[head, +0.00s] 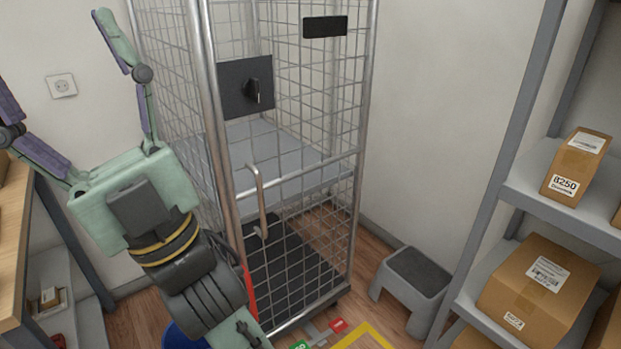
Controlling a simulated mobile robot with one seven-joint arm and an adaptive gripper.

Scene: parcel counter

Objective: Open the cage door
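The wire cage (360,130) stands against the back wall in the head view. Its mesh door (300,165) appears closed. A dark latch plate (232,90) with a black turn knob (253,91) is on the door's upper left. A bent metal handle (263,200) sits below it, near the left post. My gripper (55,65) is left of the cage, with its green and purple fingers spread wide and nothing between them. It is apart from the knob and the handle. My gripper's body and arm hide part of the cage's lower left.
A grey step stool (415,275) stands right of the cage. A shelf rack with boxes (540,290) fills the right side. A wooden counter (12,240) is at the left edge. Yellow floor tape (365,335) marks the floor in front.

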